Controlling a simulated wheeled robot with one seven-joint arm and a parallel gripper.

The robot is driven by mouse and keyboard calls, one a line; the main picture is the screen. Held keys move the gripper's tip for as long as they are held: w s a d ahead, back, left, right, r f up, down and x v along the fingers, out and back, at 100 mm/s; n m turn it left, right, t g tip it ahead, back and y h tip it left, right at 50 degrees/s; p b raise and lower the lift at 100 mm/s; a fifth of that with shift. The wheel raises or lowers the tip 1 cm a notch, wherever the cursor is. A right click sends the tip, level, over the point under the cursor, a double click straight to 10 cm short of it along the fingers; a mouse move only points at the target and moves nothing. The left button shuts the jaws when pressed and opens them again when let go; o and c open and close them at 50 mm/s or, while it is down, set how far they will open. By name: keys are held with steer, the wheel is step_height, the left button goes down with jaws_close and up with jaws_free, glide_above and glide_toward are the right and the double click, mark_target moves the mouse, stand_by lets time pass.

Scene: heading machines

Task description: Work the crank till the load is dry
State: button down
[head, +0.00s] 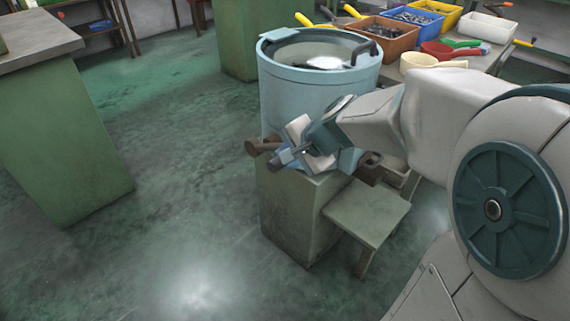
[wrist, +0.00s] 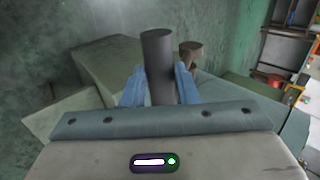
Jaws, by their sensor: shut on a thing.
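A light blue round tub (head: 315,95) stands upright on a green pedestal (head: 290,215), with its top open. A pale, shiny patch (head: 324,62) shows inside; whether it is the load, and whether it is wet, I cannot tell. My gripper (head: 281,158) is low at the tub's front, beside the pedestal top. In the wrist view, its blue fingers (wrist: 158,88) are shut around a dark grey upright cylinder (wrist: 158,50), which looks like the crank handle. The rest of the crank is hidden behind my gripper.
A brown knobbed part (head: 262,146) sticks out left of the pedestal top. A low green step (head: 368,212) adjoins the pedestal at right. A bench behind holds bins (head: 385,35) and scoops. A green cabinet (head: 60,130) stands left, with clear floor between.

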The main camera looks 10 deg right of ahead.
steer(key=shift+s+d+f+b, duration=0.25)
steer(key=shift+s+f+b, duration=0.05)
steer(key=shift+f+b, duration=0.55)
steer(key=shift+s+d+f+b, duration=0.2)
steer(key=shift+s+f+b, duration=0.15)
steer(key=shift+f+b, duration=0.5)
steer(key=shift+s+d+f+b, duration=0.25)
steer(key=shift+s+f+b, duration=0.05)
steer(key=shift+f+b, duration=0.55)
steer(key=c, duration=1.2)
jaws_free()
steer(key=shift+d+f, duration=0.1)
steer(key=shift+o, duration=0.4)
steer(key=shift+w, duration=0.1)
steer(key=shift+r, duration=0.25)
